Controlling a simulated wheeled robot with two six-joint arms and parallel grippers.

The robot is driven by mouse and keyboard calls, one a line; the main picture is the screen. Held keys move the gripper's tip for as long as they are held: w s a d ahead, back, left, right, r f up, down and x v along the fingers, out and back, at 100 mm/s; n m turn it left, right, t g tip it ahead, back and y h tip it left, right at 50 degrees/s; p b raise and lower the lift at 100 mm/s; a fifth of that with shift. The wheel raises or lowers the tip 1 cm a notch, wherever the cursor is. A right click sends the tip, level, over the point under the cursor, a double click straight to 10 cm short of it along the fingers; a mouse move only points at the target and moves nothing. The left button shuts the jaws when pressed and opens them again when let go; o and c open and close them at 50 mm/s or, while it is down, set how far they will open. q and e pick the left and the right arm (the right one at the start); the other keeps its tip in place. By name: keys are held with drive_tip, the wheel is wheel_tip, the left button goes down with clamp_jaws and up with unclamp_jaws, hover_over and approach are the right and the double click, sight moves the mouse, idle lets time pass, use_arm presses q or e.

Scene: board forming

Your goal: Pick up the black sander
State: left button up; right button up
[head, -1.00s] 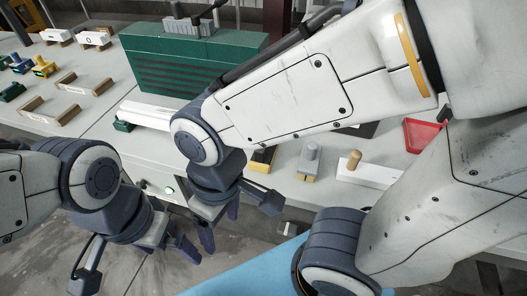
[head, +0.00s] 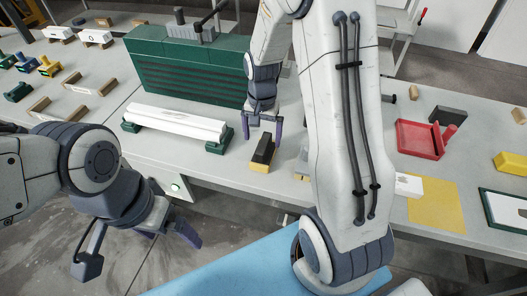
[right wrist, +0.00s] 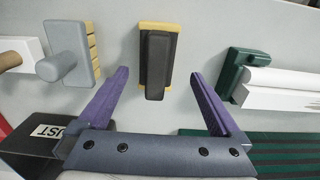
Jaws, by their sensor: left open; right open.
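The black sander (head: 262,151), a black block on a yellow base, stands on the grey table in front of the green cabinet. My right gripper (head: 265,133) is open above and just behind it, pointing down. In the right wrist view the sander (right wrist: 156,62) lies between the lines of the two purple fingers (right wrist: 159,76), apart from both, with its far end beyond the fingertips. My left gripper (head: 174,233) is open and empty, low in front of the table edge, away from the sander.
A grey tool (right wrist: 75,52) with a round handle stands left of the sander in the right wrist view. The green cabinet (head: 190,68) is behind; a red tray (head: 420,138) is at right.

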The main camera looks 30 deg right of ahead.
sight(264, 141)
drive_tip(key=f, duration=0.2)
drive_tip(key=f+p, duration=0.1)
drive_tip(key=f, duration=0.3)
drive_tip(key=shift+s+d+f, duration=0.1)
drive_tip(key=shift+d+f, duration=0.2)
drive_tip(key=shift+d, duration=0.05)
drive_tip(key=c, duration=1.5)
drive_tip(key=shift+r, duration=0.1)
wheel_tip(264, 141, up, 10)
drive_tip(key=shift+f+b, duration=0.1)
drive_tip(key=shift+b, duration=0.3)
